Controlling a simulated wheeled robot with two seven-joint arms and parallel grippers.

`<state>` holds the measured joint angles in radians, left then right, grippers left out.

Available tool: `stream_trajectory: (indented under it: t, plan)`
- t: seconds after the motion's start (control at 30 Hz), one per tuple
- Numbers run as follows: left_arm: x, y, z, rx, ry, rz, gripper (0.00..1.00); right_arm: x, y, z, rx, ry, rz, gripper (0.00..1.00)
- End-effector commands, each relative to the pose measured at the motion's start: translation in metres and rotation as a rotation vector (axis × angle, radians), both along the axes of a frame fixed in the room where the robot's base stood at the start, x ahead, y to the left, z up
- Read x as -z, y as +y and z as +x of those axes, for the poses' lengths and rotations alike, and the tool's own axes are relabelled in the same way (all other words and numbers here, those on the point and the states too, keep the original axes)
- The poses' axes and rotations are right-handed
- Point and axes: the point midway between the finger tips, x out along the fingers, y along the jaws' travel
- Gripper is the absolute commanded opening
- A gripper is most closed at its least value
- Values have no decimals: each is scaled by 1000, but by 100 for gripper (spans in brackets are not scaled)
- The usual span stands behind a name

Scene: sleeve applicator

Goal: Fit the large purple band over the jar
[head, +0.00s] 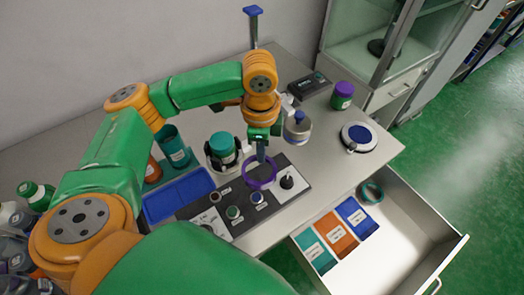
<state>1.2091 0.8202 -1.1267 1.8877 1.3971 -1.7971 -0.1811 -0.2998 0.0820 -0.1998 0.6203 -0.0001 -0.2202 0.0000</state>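My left gripper (262,153) points down over the dark control panel near the middle of the head view. Its fingers look shut on the far rim of a large purple band (247,178), which hangs just above the panel. Left of it, a jar with a teal lid (222,144) stands upright in a white holder with black pads (216,165). The band is apart from this jar. A pale jar with a blue lid (297,129) is right of the gripper, and a green jar with a purple lid (342,96) stands at the back right. My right gripper is not in view.
The control panel (222,227) has knobs and a joystick. A blue tray (178,196) and teal cup (172,146) lie left. A round device with a blue top (359,135) sits right. An open drawer (405,222) holds coloured cards and a teal roll. A blue-topped post (253,26) rises behind.

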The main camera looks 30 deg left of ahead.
Motion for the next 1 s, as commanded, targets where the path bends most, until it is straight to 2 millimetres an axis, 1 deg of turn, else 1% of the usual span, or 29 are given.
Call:
stream_trajectory:
  t: [0.03,0.17,0.3,0.4,0.5,0.53,0.6,0.7,0.83,1.0]
  plan:
    - [-9,4,3,104,2,0,0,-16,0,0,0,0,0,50]
    - [-11,21,13,521,-2,-2,0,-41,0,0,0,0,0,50]
    - [-9,45,20,1001,-9,-4,0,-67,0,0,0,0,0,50]
    - [-6,64,22,1322,-13,-3,0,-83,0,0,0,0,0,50]
    - [-2,81,23,1589,-15,1,0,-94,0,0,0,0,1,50]
    - [-1,85,22,1654,-15,2,0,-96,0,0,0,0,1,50]
    - [1,93,22,1777,-16,4,0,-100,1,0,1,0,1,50]
    - [5,100,21,1882,-15,10,0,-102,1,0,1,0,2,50]
    - [14,102,21,1923,-14,11,0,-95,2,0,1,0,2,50]
    - [29,102,21,1924,-15,11,0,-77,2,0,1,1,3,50]
